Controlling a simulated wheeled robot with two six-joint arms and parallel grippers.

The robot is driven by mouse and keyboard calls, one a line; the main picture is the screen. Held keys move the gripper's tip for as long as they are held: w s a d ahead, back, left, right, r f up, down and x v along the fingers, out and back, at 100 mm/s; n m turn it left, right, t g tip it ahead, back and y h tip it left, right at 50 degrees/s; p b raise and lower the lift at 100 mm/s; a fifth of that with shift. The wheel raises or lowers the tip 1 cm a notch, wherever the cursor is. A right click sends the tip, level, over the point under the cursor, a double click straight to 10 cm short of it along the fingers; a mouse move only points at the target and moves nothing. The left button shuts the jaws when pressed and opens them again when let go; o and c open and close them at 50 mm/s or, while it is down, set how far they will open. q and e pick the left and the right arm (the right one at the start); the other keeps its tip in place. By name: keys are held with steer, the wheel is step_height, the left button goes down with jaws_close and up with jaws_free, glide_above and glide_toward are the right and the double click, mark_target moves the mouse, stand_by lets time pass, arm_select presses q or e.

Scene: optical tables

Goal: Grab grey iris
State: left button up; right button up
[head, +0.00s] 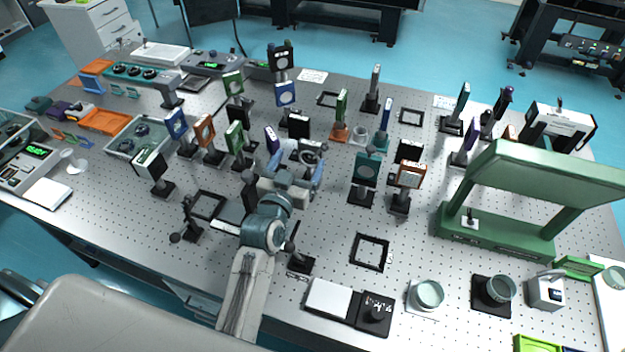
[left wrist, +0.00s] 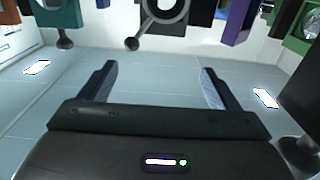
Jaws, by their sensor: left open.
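The grey iris (head: 309,156) is a dark grey ring with a round opening, standing among the mounts in the middle of the table. In the left wrist view the ring of the grey iris (left wrist: 166,12) shows at the top edge, with a thin lever ending in a ball; its top is cut off. My left gripper (head: 296,172) is just in front of it in the head view, jaws apart. In the left wrist view the open left gripper (left wrist: 158,70) has nothing between its fingers, and the iris is beyond the fingertips. My right gripper is not in view.
A black frame (head: 370,252) lies on the table to the right of my arm. A green stand (head: 497,240) rises at the right.

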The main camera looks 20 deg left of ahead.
arm_select(q)
steer(key=b, duration=0.3)
glide_toward(310, 152)
steer(key=w, duration=0.1)
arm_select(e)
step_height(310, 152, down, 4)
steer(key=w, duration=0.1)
arm_select(q)
steer(key=w+p, duration=0.1)
steer(key=w, duration=0.5)
steer(key=shift+w+d+r+p, duration=0.1)
steer(key=shift+d+p, duration=0.05)
steer(key=shift+p, duration=0.2)
steer(key=shift+w, duration=0.3)
steer(key=w+p, duration=0.2)
steer(key=w, duration=0.2)
steer(key=shift+p, duration=0.4)
steer(key=shift+w, duration=0.3)
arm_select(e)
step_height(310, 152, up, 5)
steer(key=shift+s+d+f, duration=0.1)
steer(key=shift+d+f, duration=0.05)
arm_select(q)
steer(key=shift+s, duration=0.1)
steer(key=shift+c, duration=0.2)
